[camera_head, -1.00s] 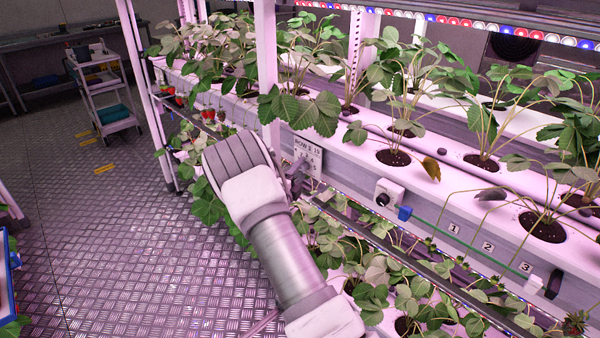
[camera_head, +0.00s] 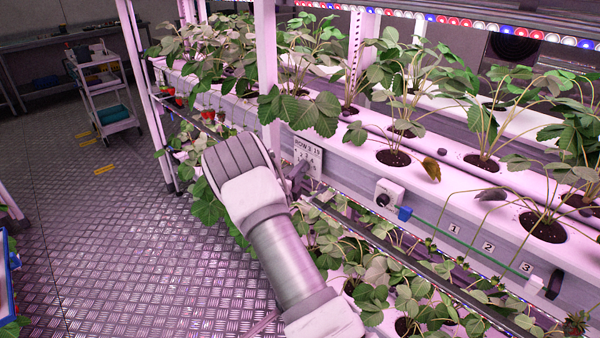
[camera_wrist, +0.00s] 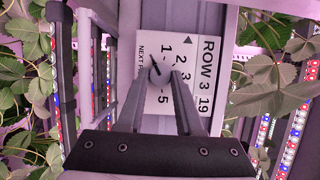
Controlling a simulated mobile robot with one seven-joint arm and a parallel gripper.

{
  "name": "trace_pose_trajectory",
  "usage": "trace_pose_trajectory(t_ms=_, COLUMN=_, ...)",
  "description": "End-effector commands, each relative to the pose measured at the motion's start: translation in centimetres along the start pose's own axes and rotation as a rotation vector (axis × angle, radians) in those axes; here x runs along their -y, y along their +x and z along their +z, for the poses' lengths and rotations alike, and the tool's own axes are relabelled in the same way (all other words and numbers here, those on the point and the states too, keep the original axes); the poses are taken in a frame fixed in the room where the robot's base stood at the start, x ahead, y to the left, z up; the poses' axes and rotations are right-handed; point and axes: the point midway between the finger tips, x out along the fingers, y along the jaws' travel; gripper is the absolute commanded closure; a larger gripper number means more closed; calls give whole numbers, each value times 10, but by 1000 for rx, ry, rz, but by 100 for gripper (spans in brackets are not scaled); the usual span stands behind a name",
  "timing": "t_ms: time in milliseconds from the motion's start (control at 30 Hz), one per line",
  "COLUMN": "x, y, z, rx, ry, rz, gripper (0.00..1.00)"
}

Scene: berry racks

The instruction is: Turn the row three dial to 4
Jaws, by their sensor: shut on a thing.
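The row three dial is on a white plate (camera_head: 309,150) on a post of the rack. In the wrist view the plate (camera_wrist: 207,78) reads "ROW 3 19" sideways, with 1, 2, 3 and 5 around a small grey knob (camera_wrist: 155,74). The spot between 3 and 5 is hidden by a finger. My gripper (camera_wrist: 162,76) is shut on the knob, one finger on each side. A dark line shows on the knob, but I cannot tell surely which number it marks. In the head view my gripper (camera_head: 296,178) is at the plate, mostly hidden by my wrist.
Planted rack troughs (camera_head: 350,158) run to the right and behind, with leaves close around the post. A white box with a black knob (camera_head: 387,194) is on the trough front. A cart (camera_head: 103,95) stands far left. The metal floor (camera_head: 110,230) at left is clear.

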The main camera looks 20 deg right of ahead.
Motion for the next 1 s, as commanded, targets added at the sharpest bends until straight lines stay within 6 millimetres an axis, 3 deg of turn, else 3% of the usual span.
trace_pose_trajectory(t_ms=367, x=-6, y=0, z=1, rx=2, ry=198, rz=-85, gripper=100)
trace_pose_trajectory(t_ms=1000, x=-11, y=1, z=4, rx=4, ry=760, rz=-316, gripper=100)
